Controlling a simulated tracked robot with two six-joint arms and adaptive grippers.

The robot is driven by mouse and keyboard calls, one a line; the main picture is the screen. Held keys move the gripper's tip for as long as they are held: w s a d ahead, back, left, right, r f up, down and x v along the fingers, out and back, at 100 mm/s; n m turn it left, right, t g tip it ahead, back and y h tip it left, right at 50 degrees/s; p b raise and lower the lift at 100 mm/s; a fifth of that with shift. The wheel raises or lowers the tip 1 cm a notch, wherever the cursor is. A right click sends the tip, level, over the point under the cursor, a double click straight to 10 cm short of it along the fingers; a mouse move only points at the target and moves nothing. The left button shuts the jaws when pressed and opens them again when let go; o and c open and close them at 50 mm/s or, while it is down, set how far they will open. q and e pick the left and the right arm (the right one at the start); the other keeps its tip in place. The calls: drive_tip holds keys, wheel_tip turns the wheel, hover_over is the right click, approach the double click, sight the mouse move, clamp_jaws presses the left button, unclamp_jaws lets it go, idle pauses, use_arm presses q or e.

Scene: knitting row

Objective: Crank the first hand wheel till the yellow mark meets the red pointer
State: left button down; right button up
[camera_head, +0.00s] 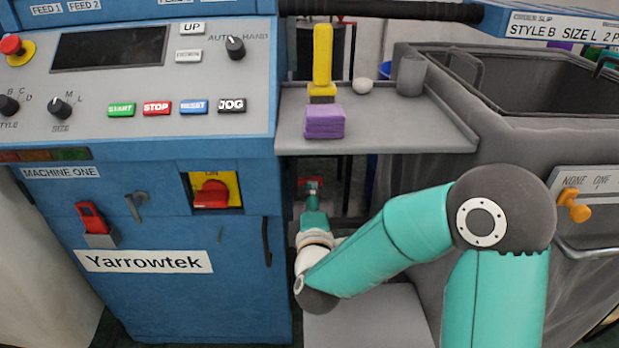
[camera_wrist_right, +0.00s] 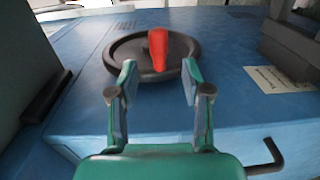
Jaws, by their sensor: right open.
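A dark round hand wheel (camera_wrist_right: 125,50) sits on the blue machine side in the right wrist view. A red tapered piece (camera_wrist_right: 158,48) stands out from it; I cannot tell whether it is a handle or the pointer. My right gripper (camera_wrist_right: 158,74) is open, its two fingers apart on either side of the red piece's near end; contact is not visible. In the head view my right gripper (camera_head: 313,190) reaches beside the machine's right side, below the shelf, with a small red part (camera_head: 308,182) at its tips. No yellow mark on the wheel shows. My left gripper is out of view.
The blue machine (camera_head: 230,290) has a button panel above. A grey shelf (camera_head: 420,130) overhangs my right gripper and carries a purple block (camera_head: 324,121), a yellow piece (camera_head: 322,55) and a white ball (camera_head: 362,86). A grey bin (camera_head: 570,130) stands right. A bent dark rod (camera_wrist_right: 270,160) is near the gripper.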

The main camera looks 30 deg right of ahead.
drive_tip(key=b+x, duration=0.1)
drive_tip(key=x, duration=0.6)
drive_tip(key=shift+w, duration=0.1)
clamp_jaws()
